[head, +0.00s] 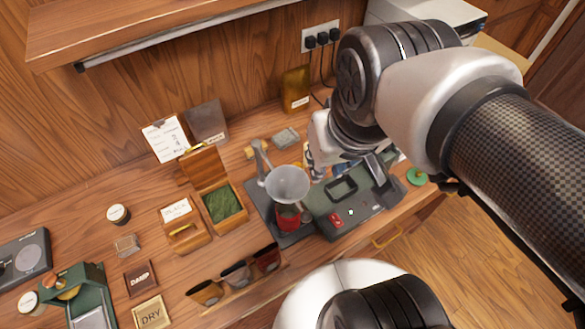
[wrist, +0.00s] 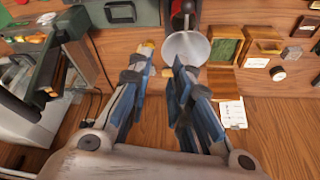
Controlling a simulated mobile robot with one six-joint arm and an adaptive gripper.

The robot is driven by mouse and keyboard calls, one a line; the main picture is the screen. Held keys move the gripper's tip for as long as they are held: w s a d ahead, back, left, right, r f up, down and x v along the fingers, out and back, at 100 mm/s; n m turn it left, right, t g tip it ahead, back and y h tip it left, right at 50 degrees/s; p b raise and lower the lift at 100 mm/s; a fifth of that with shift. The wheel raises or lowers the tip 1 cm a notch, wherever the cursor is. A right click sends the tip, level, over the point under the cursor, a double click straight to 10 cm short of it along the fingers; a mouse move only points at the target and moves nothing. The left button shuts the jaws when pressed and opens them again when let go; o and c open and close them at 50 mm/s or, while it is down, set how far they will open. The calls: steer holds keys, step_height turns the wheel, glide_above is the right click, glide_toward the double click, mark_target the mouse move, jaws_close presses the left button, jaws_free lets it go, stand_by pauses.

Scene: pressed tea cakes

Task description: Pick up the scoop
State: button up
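I cannot pick out the scoop with certainty in either view. My gripper (wrist: 162,72) points down over the back of the desk, its two fingers apart with bare wood between them; it looks empty. A small yellow-tan piece (wrist: 147,48) shows at the left fingertip in the wrist view; I cannot tell what it is or whether it touches. In the head view my gripper (head: 318,165) is behind the funnel (head: 288,183) and partly hidden by my arm. An open wooden box of green tea (head: 222,204) stands left of the funnel.
A green-grey machine (head: 352,208) stands right of the funnel. A small rack holds three dark cups (head: 237,275) at the front edge. Sockets with cables (head: 320,38) are on the wall.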

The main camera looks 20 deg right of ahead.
steer(key=o, duration=0.4)
steer(key=w, duration=0.4)
steer(key=w+d+f+g, duration=0.1)
steer(key=w, duration=0.3)
steer(key=w+d+f+m+g, duration=0.1)
steer(key=w, duration=0.4)
steer(key=shift+d+p, duration=0.1)
steer(key=shift+p, duration=0.2)
steer(key=m+g, duration=0.1)
steer(key=g, duration=0.1)
glide_above(306, 144)
step_height(306, 144, down, 8)
steer(key=f, duration=0.1)
step_height(306, 144, down, 12)
steer(key=b, duration=0.3)
steer(key=shift+d+f+b, duration=0.15)
steer(key=shift+f+b, duration=0.95)
steer(key=shift+f, duration=1.45)
